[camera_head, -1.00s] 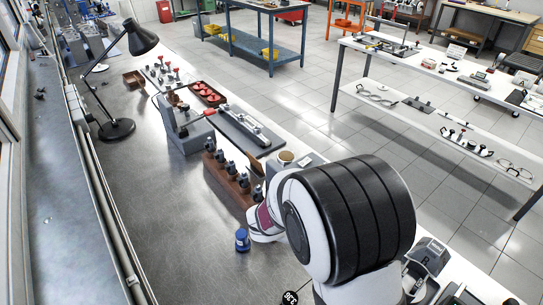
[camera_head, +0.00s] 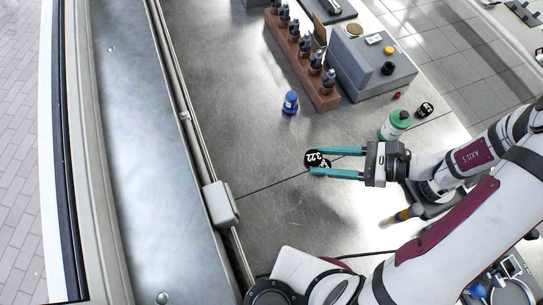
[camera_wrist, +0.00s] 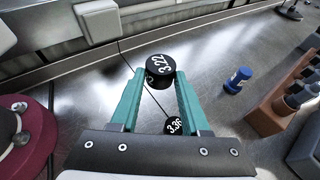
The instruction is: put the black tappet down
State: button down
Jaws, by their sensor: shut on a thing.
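My gripper (camera_head: 321,162) is shut on a black tappet (camera_head: 313,157) marked 3.22, held between the tips of its teal fingers. In the wrist view the held tappet (camera_wrist: 160,68) shows its numbered face. A second black tappet (camera_wrist: 174,126), marked 3.36, shows between the fingers, nearer the palm in the picture. It looks smaller than the held one and seems to lie lower, on the metal bench (camera_head: 260,215). In the head view it is mostly hidden by the gripper. The gap between the held tappet and the bench is hard to judge.
A small blue-topped item (camera_head: 290,102) stands beyond the gripper. A brown block (camera_head: 323,95) with several dark parts and a grey box (camera_head: 370,66) stand at the back. A green-topped bottle (camera_head: 396,124) is right of the gripper. Bare bench lies to the left.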

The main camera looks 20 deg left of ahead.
jog(key=w+m+t, duration=0.2)
jog(key=t, duration=0.1)
send_over(275, 163)
jog(key=f, duration=0.4)
jog(key=d+f, duration=0.1)
jog(key=f, duration=0.1)
jog(key=shift+f, duration=0.35)
jog(key=shift+a+f, duration=0.25)
jog(key=shift+f, duration=0.85)
jog(key=shift+a+f, duration=0.2)
jog(key=shift+f, duration=0.9)
jog(key=shift+c, duration=1.9)
grip_release()
